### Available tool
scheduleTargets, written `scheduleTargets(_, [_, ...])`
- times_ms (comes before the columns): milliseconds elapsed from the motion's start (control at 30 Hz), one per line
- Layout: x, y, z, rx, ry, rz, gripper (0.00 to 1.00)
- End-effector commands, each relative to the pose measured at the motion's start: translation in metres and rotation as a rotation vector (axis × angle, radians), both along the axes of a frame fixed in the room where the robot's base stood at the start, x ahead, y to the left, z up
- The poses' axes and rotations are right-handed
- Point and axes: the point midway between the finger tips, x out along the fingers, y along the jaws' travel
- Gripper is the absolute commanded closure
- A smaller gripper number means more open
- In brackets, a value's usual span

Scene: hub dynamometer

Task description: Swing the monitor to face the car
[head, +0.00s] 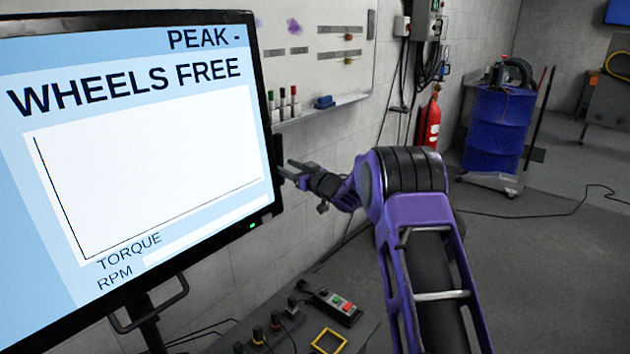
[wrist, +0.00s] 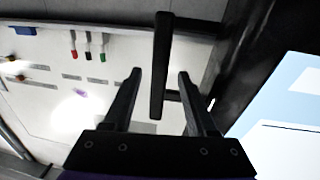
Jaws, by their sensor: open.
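The monitor (head: 130,150) fills the left of the head view. Its lit screen reads "WHEELS FREE" and is turned toward my camera. In the wrist view part of the screen (wrist: 285,120) and its black casing show at the right. A dark bar handle (wrist: 160,65) stands off the monitor's side edge. My gripper (wrist: 158,76) is open, with one finger on each side of the handle's bar in that view; I see no clear contact. In the head view my gripper (head: 282,168) is at the monitor's right edge. The car is not in view.
A whiteboard (head: 330,30) with markers and a tray is on the wall behind. A control box (head: 335,306) and cables lie below the monitor. A red extinguisher (head: 429,122) and blue drum (head: 497,130) stand farther back. The floor at right is mostly clear, with a cable.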

Motion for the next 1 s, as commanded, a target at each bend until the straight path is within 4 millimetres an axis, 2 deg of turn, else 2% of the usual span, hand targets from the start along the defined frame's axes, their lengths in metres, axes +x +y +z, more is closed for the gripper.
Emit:
scheduleTargets(500, [-0.087,-0.069,0.001,0.000,0.000,-0.002,0.43])
scheduleTargets(700, [-0.103,-0.081,0.001,0.001,-0.001,-0.002,0.43])
scheduleTargets(1000, [-0.105,-0.083,0.000,0.000,-0.001,-0.001,0.43])
